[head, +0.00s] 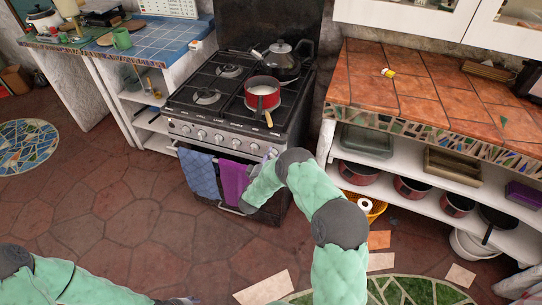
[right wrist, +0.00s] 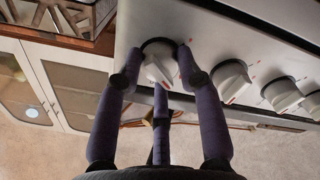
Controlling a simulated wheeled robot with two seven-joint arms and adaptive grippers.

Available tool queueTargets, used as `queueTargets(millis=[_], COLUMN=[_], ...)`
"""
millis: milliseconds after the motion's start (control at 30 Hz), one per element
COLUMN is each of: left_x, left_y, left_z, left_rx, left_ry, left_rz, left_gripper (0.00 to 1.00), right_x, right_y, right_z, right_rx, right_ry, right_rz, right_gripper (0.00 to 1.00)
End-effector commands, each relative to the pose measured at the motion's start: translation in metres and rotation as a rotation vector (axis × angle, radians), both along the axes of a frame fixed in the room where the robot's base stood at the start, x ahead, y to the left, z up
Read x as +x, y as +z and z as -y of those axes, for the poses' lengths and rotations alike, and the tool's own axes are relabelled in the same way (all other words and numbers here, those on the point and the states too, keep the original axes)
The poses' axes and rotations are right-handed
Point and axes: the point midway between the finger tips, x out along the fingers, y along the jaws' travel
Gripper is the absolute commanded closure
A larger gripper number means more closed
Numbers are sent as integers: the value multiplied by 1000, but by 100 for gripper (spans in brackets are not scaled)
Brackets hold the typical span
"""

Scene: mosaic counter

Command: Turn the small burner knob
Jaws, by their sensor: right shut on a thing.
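The stove (head: 228,146) has a row of white-grey knobs along its front panel. In the right wrist view a knob (right wrist: 158,70) sits at the end of the row, between the purple fingers of my right gripper (right wrist: 160,64). The fingers touch it from both sides and are shut on it. In the head view my right gripper (head: 268,156) is at the right end of the panel, mostly hidden by my own arm. My left gripper (head: 190,299) shows only a little at the bottom edge, too little to judge its fingers.
A red pot (head: 262,94) and a dark kettle (head: 283,62) stand on the burners. A blue towel (head: 199,172) and a purple towel (head: 233,181) hang at the oven front. Other knobs (right wrist: 231,80) lie beside the held one. A tiled counter (head: 430,92) stands right.

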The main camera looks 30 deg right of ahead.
Motion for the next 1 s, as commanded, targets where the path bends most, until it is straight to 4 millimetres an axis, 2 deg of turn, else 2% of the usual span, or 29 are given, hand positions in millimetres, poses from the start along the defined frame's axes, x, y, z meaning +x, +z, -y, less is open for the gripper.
queueTargets(millis=[33, 400, 967, 1000], left_x=[0, 0, 0, 0], left_y=[2, 7, 7, 7], left_z=[0, 0, 0, 0], left_rx=[0, 0, 0, 0], left_ry=[0, 0, 0, 0], left_rz=[0, 0, 0, 0], left_gripper=[47, 47, 47, 47], right_x=[5, 6, 7, 7], right_y=[8, 7, 7, 7], right_z=[-1, -1, -1, -1], right_rx=[-25, -126, -142, -142], right_ry=[6, 6, 7, 7], right_rz=[-9, -125, -144, -144], right_gripper=[96, 96, 96, 52])
